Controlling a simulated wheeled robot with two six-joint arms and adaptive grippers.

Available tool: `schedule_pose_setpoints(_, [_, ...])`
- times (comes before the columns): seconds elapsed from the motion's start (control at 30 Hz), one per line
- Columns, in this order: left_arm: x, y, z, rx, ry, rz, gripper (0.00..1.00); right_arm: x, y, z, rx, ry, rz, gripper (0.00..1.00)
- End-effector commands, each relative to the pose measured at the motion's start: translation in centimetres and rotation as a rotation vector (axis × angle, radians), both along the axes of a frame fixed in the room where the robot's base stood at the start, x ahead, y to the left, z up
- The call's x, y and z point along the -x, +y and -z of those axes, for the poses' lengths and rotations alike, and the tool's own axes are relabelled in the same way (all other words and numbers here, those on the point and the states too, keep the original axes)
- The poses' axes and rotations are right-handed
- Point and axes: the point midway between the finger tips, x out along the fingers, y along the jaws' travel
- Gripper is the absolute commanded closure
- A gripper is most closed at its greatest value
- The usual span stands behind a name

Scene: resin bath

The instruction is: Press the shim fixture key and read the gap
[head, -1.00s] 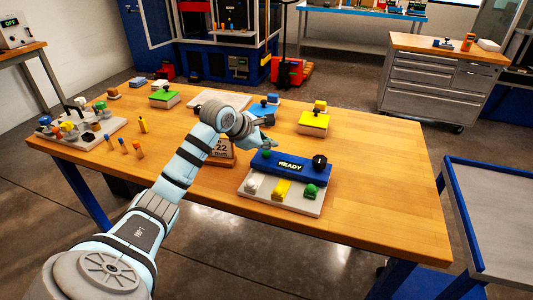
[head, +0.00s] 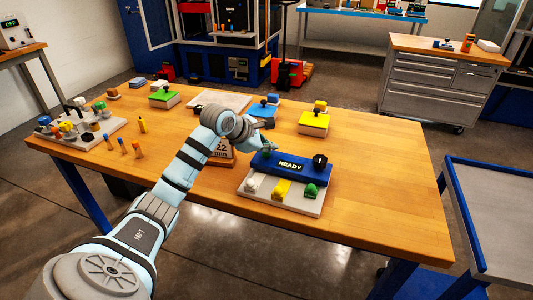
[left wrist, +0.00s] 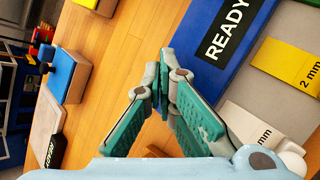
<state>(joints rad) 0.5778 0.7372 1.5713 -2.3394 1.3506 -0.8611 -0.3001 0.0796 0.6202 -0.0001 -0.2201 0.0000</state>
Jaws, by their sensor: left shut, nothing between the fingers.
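The shim fixture (head: 276,169) is a blue block on a grey base near the table's front middle; its display (head: 290,165) reads READY. It also shows in the left wrist view (left wrist: 246,50). A white 1 mm shim (head: 251,186), a yellow 2 mm shim (head: 281,188) and a green shim (head: 310,191) lie along its front. A black knob (head: 320,161) stands at its right end. My left gripper (head: 270,149) is shut and empty at the block's left end, where it hides the green key. I cannot tell whether the fingertips touch it. My right gripper is not in view.
A sign reading 22 mm (head: 221,149) stands left of the fixture, partly behind my arm. Yellow-green (head: 313,123) and blue (head: 262,112) blocks stand behind. A board with knobs (head: 78,130) is at far left. The table's right side is clear.

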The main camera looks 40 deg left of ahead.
Motion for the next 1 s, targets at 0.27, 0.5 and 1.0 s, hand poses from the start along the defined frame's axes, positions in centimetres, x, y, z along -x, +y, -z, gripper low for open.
schedule_pose_setpoints(0.27, [0.0,0.0,0.4,0.0,0.001,0.0,1.0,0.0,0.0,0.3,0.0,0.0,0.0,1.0])
schedule_pose_setpoints(0.5, [0.0,0.0,0.5,0.0,0.001,0.0,1.0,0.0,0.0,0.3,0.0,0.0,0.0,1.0])
schedule_pose_setpoints(1.0, [0.0,0.0,-1.4,0.0,0.001,0.0,1.0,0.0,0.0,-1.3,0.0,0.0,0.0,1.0])
